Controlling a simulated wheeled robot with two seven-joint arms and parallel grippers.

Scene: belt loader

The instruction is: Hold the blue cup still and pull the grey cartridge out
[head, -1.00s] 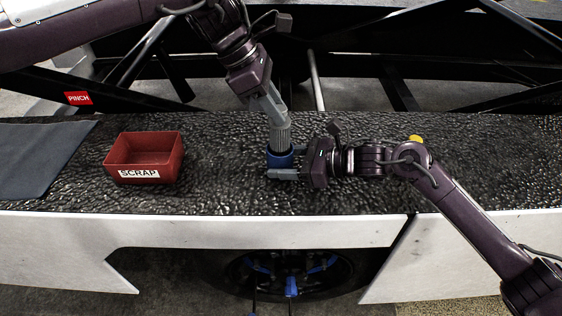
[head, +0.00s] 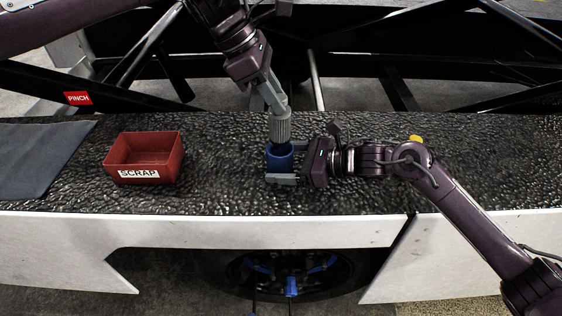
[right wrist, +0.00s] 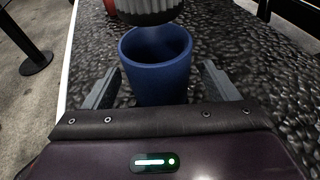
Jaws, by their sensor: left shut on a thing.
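The blue cup (head: 280,160) stands upright on the dark belt, and its open mouth shows in the right wrist view (right wrist: 156,70). The ribbed grey cartridge (head: 280,128) is held just above the cup; the right wrist view shows its lower end (right wrist: 148,10) clear of the rim. My left gripper (head: 277,106) is shut on the cartridge from above. My right gripper (head: 287,164) is open, with one finger on each side of the cup. The right wrist view shows gaps between the cup and both fingers.
A red box marked SCRAP (head: 118,171) stands on the belt (head: 225,165) to the left. A dark cloth or mat (head: 38,158) lies at the far left. A white side rail (head: 250,231) runs along the front. The belt between box and cup is clear.

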